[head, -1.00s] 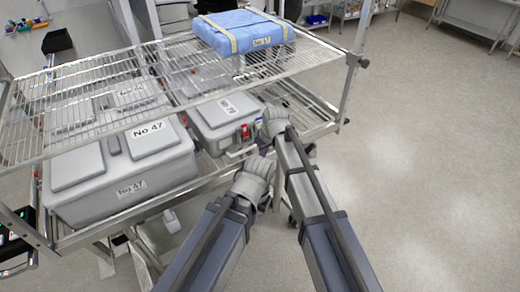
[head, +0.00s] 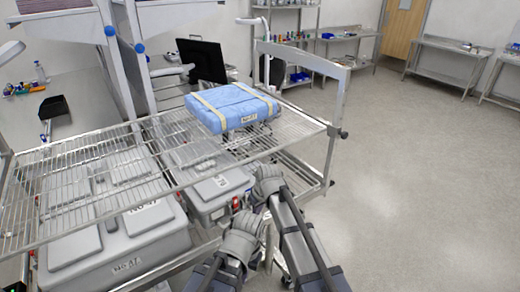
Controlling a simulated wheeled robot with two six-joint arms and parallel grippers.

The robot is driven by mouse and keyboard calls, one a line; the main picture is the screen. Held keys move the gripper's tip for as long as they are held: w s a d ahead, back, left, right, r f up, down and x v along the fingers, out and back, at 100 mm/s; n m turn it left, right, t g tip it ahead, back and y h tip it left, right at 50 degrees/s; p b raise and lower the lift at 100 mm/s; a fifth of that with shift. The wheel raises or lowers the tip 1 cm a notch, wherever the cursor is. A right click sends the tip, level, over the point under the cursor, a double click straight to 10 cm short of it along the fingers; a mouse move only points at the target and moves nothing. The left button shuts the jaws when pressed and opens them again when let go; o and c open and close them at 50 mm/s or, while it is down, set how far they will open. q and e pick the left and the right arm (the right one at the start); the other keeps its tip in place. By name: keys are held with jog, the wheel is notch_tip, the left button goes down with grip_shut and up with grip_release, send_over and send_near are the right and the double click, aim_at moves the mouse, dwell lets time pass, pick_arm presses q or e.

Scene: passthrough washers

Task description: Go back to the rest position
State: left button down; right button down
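My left gripper (head: 243,240) is at the lower middle, in front of the cart's near edge. My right gripper (head: 268,182) is a little further away, beside the small grey case (head: 215,190) on the lower shelf. The fingers of both grippers are hidden behind the grey wrists, so I cannot tell whether they are open or shut. No object shows clearly in either one. Both forearms come in from the bottom of the view.
A wire-shelf cart (head: 330,130) stands close in front. A blue wrapped pack (head: 232,105) lies on its top shelf, and a large grey case (head: 115,235) is below. A dark monitor (head: 201,61) stands behind. The floor (head: 420,190) at the right is clear.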

jog(key=s+d+m+g+h, duration=0.1)
jog(key=s+d, duration=0.3)
jog(key=s, duration=0.8)
jog(key=s+d+m+g+h, duration=0.2)
jog(key=s+d, duration=0.2)
jog(key=s, duration=0.8)
jog(key=shift+d+f, duration=0.35)
jog(key=shift+d, duration=0.05)
